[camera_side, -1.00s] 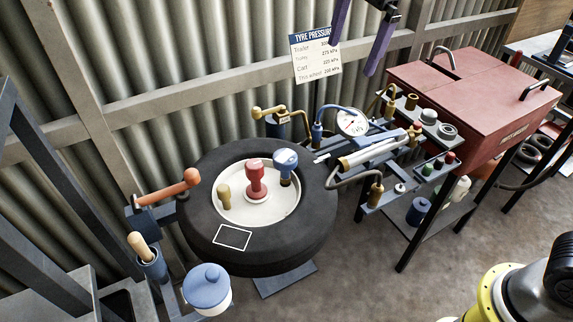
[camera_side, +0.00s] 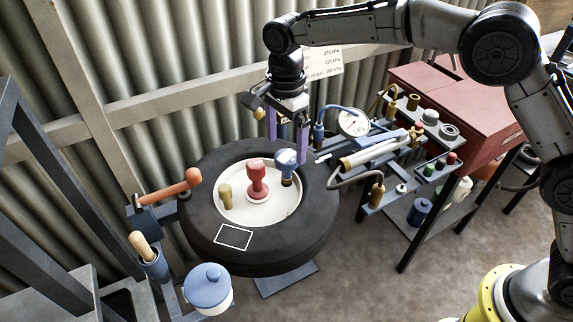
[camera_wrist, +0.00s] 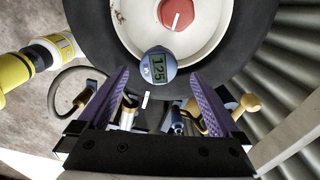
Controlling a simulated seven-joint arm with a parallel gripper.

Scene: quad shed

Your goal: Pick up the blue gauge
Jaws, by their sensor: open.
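The blue gauge (camera_side: 286,161) stands upright on the right part of the white wheel centre, in the tyre (camera_side: 207,238). In the wrist view its round blue head (camera_wrist: 158,67) shows a display reading 1.25, just beyond and between my fingertips. My gripper (camera_side: 286,150) is open and empty, with purple fingers pointing down.
A rack with a dial (camera_side: 352,123), hose and several fittings is close at the right. The corrugated wall is behind. A white square outline (camera_side: 232,237) marks clear tyre.

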